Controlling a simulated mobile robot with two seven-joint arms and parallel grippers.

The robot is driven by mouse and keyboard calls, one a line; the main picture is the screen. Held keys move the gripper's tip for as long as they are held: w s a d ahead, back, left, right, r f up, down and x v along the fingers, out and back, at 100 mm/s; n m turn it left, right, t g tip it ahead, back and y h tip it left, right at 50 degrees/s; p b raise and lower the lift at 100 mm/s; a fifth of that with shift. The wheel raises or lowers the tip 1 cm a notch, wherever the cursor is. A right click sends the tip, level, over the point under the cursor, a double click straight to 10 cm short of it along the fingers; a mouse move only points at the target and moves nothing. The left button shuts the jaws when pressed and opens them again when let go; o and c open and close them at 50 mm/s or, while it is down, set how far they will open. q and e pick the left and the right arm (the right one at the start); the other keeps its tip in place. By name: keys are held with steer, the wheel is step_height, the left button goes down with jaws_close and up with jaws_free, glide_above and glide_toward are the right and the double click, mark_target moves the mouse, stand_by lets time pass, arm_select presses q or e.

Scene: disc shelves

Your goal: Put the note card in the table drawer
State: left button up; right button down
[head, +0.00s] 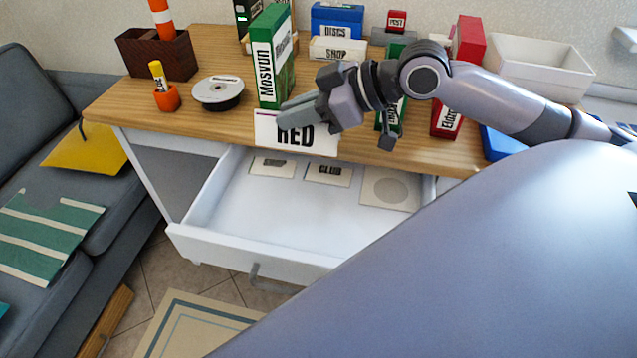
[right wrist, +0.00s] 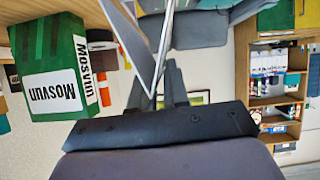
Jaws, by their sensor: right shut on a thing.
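The note card (head: 270,134), white with the black word "RED", hangs from my right gripper (head: 292,112), which is shut on it. The card is above the table's front edge, just behind and over the open drawer. In the right wrist view a thin pale sheet, seen nearly edge-on, runs up from the fingers (right wrist: 165,90). The white table drawer (head: 255,259) is pulled out. Flat cards lie in its back part, one reading "CLUB" (head: 329,174) and one with a grey disc (head: 390,190). My left gripper is not in view.
A green "Mosvun" box (head: 286,60) stands upright close behind the card; it also shows in the right wrist view (right wrist: 35,50). A disc stack (head: 218,92) and orange cup (head: 166,99) stand left on the wooden table (head: 120,104). The drawer's front half is clear.

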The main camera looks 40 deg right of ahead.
steer(key=shift+d+r, duration=0.25)
steer(key=shift+r, duration=0.35)
steer(key=b, duration=0.3)
glide_above(305, 209)
step_height(305, 209, down, 15)
steer(key=shift+f+b, duration=0.6)
steer(key=shift+f, duration=1.75)
steer(key=c, duration=1.1)
jaws_free()
steer(key=shift+n, duration=0.3)
steer(key=shift+o, duration=0.2)
